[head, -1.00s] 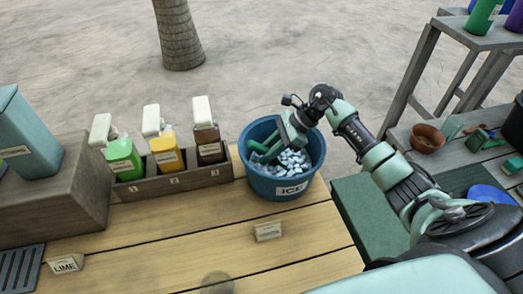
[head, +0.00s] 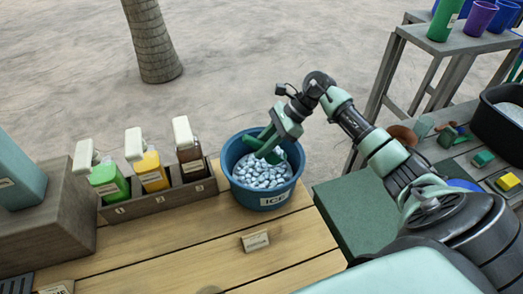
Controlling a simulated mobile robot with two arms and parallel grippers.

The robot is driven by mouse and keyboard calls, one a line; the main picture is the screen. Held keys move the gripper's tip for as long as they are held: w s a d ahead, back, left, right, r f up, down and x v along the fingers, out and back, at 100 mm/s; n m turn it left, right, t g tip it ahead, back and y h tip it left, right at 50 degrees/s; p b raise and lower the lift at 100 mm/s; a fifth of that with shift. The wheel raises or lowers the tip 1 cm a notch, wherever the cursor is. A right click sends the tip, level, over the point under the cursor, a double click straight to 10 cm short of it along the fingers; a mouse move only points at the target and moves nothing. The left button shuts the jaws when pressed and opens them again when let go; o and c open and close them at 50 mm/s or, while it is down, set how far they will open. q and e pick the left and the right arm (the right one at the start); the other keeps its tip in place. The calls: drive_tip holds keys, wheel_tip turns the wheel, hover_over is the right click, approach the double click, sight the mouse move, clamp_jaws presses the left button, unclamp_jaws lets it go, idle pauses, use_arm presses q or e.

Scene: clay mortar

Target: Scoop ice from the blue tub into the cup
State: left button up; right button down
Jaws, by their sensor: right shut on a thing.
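The blue tub (head: 240,187), labelled ICE, stands at the right end of the wooden counter, with pale ice cubes (head: 262,176) in it. My right gripper (head: 266,138) is over the tub's rear part, shut on a green scoop (head: 276,156). No cup stands clearly on the counter; a green cup (head: 442,22) and a purple cup (head: 480,17) stand on the shelf at upper right. My left gripper is out of view.
Green, yellow and brown bottles stand in a numbered wooden rack (head: 160,199) left of the tub. A small label card (head: 255,241) is in front of it. The counter's front middle is mostly clear.

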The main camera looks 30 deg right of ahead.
sight(257, 141)
wheel_tip(257, 141, up, 4)
drive_tip(key=shift+r+p, duration=0.1)
drive_tip(key=shift+p, duration=0.6)
drive_tip(key=a+r+h+p, duration=0.1)
drive_tip(key=h+p, duration=0.1)
drive_tip(key=a+r+g+h+p, duration=0.1)
drive_tip(key=r+h+p, duration=0.1)
drive_tip(key=p, duration=0.1)
drive_tip(key=w+a+r+h+p, duration=0.1)
drive_tip(key=p, duration=0.1)
drive_tip(key=shift+r+g+h+p, duration=0.25)
drive_tip(key=shift+g+h+p, duration=0.1)
drive_tip(key=shift+g+h, duration=0.05)
drive_tip(key=shift+w+a+r+h+p, duration=0.1)
drive_tip(key=shift+a+r+h+p, duration=0.1)
drive_tip(key=shift+a+h+p, duration=0.15)
drive_tip(key=shift+h, duration=0.25)
drive_tip(key=shift+f, duration=0.1)
